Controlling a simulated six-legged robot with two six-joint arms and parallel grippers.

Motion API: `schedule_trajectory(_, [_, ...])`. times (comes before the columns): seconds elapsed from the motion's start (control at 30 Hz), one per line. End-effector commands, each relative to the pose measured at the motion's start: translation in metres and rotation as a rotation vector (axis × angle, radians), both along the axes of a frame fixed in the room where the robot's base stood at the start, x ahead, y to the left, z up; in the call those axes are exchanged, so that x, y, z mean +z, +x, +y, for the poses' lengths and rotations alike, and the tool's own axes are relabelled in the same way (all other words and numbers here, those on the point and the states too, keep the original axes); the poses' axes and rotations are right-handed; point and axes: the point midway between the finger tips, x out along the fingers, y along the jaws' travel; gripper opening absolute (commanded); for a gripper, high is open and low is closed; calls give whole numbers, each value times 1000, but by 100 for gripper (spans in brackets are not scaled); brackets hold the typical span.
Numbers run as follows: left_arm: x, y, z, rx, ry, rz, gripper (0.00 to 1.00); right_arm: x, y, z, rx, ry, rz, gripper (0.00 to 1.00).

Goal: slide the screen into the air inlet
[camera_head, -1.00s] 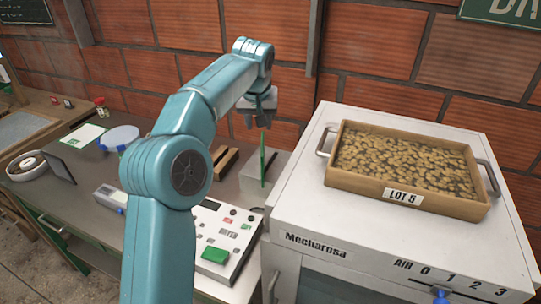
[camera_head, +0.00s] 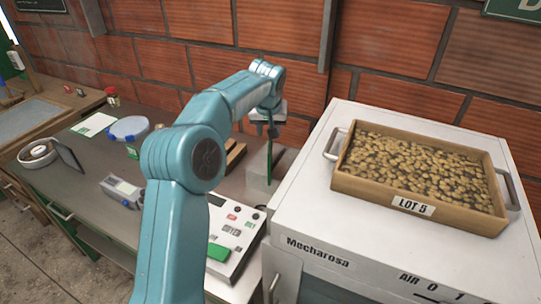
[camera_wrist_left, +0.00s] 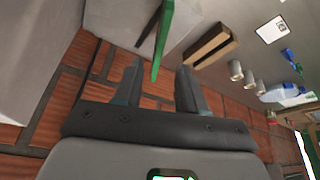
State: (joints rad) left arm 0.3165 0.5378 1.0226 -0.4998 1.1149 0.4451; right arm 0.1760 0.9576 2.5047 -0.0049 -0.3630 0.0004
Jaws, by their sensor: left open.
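A thin upright panel with a green edge, which looks like the screen (camera_head: 269,165), stands at a grey box beside the white machine. My left gripper (camera_head: 270,130) is open, just above the panel's top end in the head view. In the left wrist view, the green edge of the screen (camera_wrist_left: 164,38) reaches toward the gap between the two open fingers (camera_wrist_left: 158,75). The fingers are not closed on it. I cannot tell which opening is the air inlet. My right gripper is not in view.
The white Mecharosa machine (camera_head: 300,215) carries a wooden tray of beans (camera_head: 405,215) marked LOT 5. A control box with a green button (camera_head: 218,252) stands on the grey bench (camera_head: 75,200). A brick wall (camera_head: 390,55) stands close behind the arm.

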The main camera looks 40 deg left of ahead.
Motion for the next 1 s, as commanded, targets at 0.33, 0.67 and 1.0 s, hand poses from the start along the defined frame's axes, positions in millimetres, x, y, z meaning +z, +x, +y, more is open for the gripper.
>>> schedule_trajectory(0.33, [-35,15,10,1,-1,4,40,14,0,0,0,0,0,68])
schedule_trajectory(0.67, [-62,24,17,0,1,-1,40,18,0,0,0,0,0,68])
schedule_trajectory(1.0, [-63,24,17,0,0,0,40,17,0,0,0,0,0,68])
